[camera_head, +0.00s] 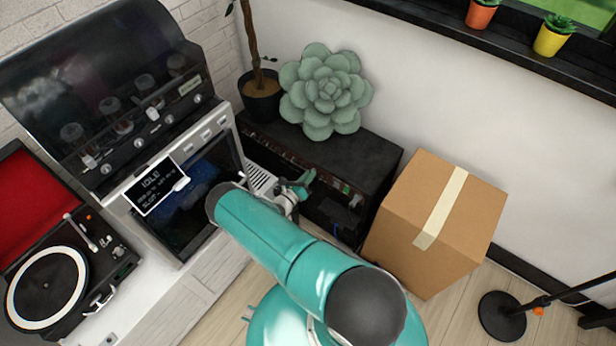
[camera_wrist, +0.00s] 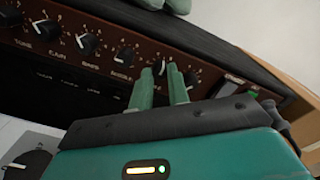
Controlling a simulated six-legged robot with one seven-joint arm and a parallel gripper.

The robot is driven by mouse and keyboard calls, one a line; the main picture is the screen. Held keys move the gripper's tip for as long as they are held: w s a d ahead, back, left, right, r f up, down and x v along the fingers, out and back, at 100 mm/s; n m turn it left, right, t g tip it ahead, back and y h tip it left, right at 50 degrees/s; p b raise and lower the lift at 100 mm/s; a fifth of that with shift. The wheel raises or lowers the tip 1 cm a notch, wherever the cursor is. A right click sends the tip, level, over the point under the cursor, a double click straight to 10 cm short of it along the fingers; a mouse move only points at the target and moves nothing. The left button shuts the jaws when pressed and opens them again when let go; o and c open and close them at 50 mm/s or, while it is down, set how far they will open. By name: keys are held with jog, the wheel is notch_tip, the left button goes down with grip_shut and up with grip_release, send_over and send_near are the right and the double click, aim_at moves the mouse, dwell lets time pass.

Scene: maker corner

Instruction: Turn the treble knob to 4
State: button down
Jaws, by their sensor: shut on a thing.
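The amplifier (camera_wrist: 75,80) has a dark red-brown panel with a row of black knobs, each with a white pointer and printed scale marks. In the head view it is the black cabinet (camera_head: 350,150), its panel partly behind my arm. My gripper (camera_wrist: 163,72) is shut on a knob (camera_wrist: 160,68), right of the knob (camera_wrist: 124,56) that seems labelled middle. The fingers hide most of the held knob, and its label and pointer cannot be read. In the head view my gripper (camera_head: 297,190) is at the panel's front.
Another knob (camera_wrist: 190,78) and a standby switch area (camera_wrist: 236,82) lie close right of my fingers. A green succulent (camera_head: 326,92) sits on the amplifier. A cardboard box (camera_head: 440,225) stands at its right. A machine with a display (camera_head: 158,185) and a turntable (camera_head: 50,285) are at left.

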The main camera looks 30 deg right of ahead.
jog(key=n, duration=0.6)
jog(key=shift+n, duration=0.3)
dwell(0.4)
jog(key=c, duration=1.3)
grip_release()
jog(key=shift+c, duration=0.2)
jog(key=v, duration=1.4)
jog(key=shift+w, duration=0.15)
